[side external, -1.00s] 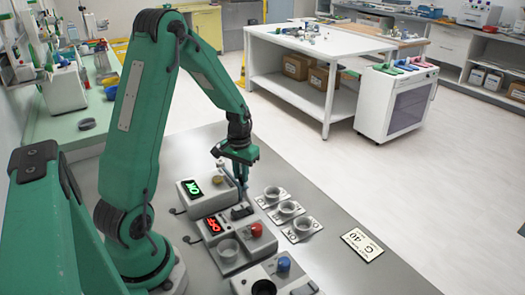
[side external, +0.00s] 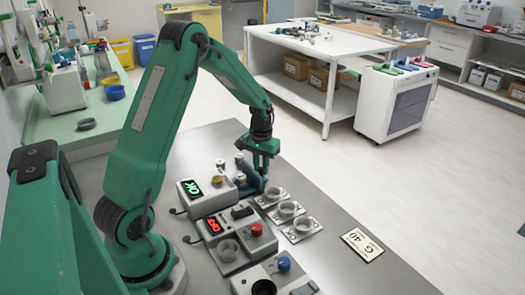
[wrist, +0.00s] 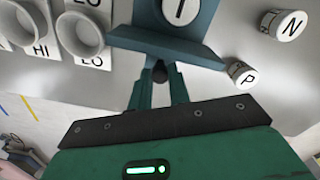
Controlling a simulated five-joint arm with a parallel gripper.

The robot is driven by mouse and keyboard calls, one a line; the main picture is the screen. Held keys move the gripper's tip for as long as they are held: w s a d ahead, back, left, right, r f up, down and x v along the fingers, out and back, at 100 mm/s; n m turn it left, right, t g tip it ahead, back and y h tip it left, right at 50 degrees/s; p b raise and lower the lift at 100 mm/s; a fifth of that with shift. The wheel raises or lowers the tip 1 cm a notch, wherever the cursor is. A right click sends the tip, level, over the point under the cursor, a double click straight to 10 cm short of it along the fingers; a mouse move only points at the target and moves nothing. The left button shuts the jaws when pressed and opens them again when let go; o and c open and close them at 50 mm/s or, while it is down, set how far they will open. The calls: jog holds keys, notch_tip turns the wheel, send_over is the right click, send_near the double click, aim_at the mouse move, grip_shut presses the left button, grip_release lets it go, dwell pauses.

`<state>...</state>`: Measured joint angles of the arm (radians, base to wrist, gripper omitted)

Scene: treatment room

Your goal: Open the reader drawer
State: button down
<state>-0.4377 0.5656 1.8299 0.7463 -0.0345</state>
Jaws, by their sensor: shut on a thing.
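The reader (side external: 206,187) is a pale grey box with a lit green "OK" display. Its blue drawer (side external: 247,174) stands out from the box's right side. In the wrist view the drawer's blue front (wrist: 190,50) lies across the top, with a white disc marked "I" (wrist: 181,10) in the drawer behind it. My gripper (wrist: 159,82) is shut on the dark drawer knob (wrist: 159,72), between the two fingers. In the side view my gripper (side external: 262,168) is at the drawer's outer end, and the knob is hidden.
White cylinders marked "N" (wrist: 283,24) and "P" (wrist: 242,75) stand beside the drawer. Several cups on labelled plates (side external: 286,210) stand on the other side. A second box (side external: 233,228) with a red display and red knob is in front.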

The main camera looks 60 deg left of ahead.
jog(key=shift+d, duration=0.15)
jog(key=c, duration=1.3)
grip_release()
jog(key=shift+r, duration=0.15)
jog(key=shift+r, duration=3.8)
